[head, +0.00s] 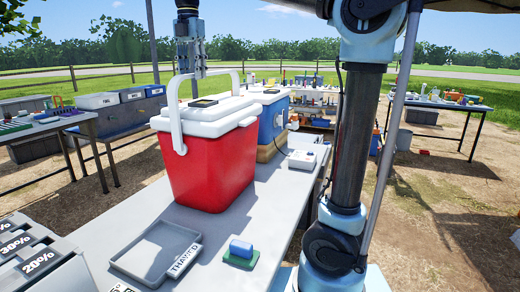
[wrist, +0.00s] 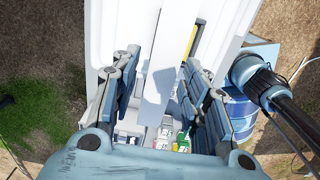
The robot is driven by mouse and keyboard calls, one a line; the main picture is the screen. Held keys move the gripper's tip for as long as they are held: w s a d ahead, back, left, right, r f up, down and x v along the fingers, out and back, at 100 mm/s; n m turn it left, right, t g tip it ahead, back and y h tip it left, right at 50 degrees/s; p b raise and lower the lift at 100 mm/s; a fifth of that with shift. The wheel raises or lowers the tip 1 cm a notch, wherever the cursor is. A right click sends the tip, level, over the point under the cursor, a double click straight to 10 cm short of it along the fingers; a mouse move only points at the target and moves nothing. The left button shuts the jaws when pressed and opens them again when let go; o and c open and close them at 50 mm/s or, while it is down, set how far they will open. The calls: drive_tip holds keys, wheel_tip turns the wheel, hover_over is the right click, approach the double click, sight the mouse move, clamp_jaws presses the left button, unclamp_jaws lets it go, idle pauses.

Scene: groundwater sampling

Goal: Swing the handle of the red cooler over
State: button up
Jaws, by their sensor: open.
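The red cooler (head: 212,172) stands on the grey table with its white lid (head: 205,118) closed. Its white handle (head: 174,105) stands raised above the lid, with its crossbar at the top. My gripper (head: 192,73) points down at the crossbar from above. In the wrist view the white handle (wrist: 163,65) runs between the two fingers of my open gripper (wrist: 160,72). One finger is on each side of it, and a gap shows on the right. Whether the left finger touches it, I cannot tell. Part of the crossbar is hidden behind the fingers in the head view.
A blue cooler (head: 274,122) stands close behind the red one. In front are a grey tray (head: 157,252) marked "THAWED" and a blue block on a green base (head: 241,252). Grey labelled boxes (head: 40,262) stand at the lower left. The table's right front is mostly clear.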

drive_tip(key=shift+c, duration=0.6)
clamp_jaws()
drive_tip(key=s+d+f+y, duration=0.1)
drive_tip(key=s+d, duration=0.1)
drive_tip(key=d, duration=0.3)
drive_tip(key=s+d+f+y, duration=0.1)
drive_tip(key=s+d, duration=0.1)
drive_tip(key=d, duration=0.3)
drive_tip(key=shift+s+d+f+t, duration=0.15)
drive_tip(key=shift+d+f+t, duration=0.1)
drive_tip(key=shift+f+t, duration=0.15)
drive_tip(key=s+d+f+y, duration=0.2)
drive_tip(key=s+d+f, duration=0.1)
drive_tip(key=d+f, duration=0.4)
drive_tip(key=shift+d+f+t, duration=0.15)
drive_tip(key=shift+d+t, duration=0.25)
drive_tip(key=shift+d, duration=0.2)
drive_tip(key=shift+f, duration=0.1)
